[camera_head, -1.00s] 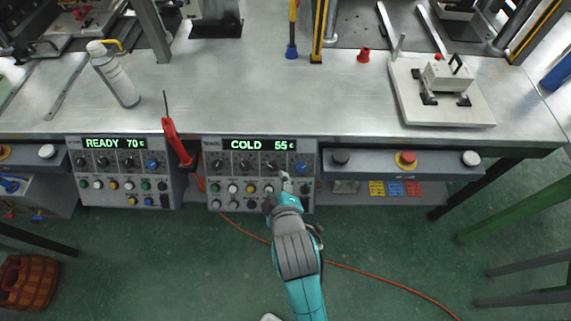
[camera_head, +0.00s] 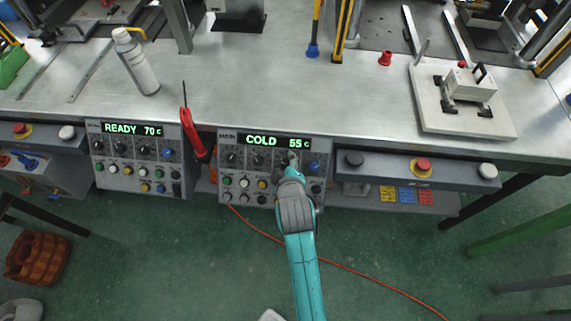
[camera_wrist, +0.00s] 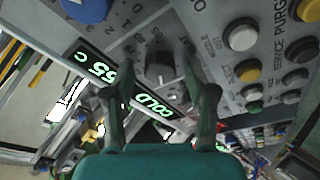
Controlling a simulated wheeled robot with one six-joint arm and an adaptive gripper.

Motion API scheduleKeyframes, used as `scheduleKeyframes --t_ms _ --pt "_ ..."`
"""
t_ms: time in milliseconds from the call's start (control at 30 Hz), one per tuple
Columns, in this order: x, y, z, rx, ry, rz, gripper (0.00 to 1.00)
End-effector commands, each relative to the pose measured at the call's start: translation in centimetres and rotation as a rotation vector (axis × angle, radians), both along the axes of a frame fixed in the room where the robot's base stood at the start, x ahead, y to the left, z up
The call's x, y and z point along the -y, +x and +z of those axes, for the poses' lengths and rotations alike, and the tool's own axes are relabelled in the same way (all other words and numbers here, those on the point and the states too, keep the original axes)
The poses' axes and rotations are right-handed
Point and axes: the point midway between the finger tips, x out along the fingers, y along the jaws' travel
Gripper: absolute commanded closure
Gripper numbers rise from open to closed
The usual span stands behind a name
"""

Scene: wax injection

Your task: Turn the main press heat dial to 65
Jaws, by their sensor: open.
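The right-hand control panel (camera_head: 228,160) shows green text, COLD 55 c, on its display (camera_head: 275,142). Below the display is a row of knobs, dark ones and a blue one (camera_head: 314,167). My gripper (camera_head: 290,160) is at this row, covering part of it. In the wrist view the panel is upside down. A dark dial (camera_wrist: 160,67) shows between the two fingers of my open gripper (camera_wrist: 158,78), one finger on each side. I cannot tell if they touch it. The COLD 55 display (camera_wrist: 105,76) shows beyond the left finger.
A similar panel at left reads READY 70 c (camera_head: 132,129). A red-handled tool (camera_head: 193,132) hangs between the panels. Coloured push buttons (camera_wrist: 240,38) lie beside the dial. A red button (camera_head: 423,165) sits on the bench front at right. An orange cable (camera_head: 365,272) crosses the floor.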

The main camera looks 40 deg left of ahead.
Motion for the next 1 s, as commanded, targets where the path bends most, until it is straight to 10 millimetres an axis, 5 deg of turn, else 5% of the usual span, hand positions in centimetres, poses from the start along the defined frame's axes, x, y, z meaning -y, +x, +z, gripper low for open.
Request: scheduleKeyframes --t_ms 133,367,1000 --pt "0.01 0.00 0.00 0.000 0.000 0.000 0.44" --pt "0.02 -0.02 0.00 0.000 0.000 0.000 1.00" --pt "0.02 -0.09 -0.08 -0.084 0.134 -0.133 1.00"
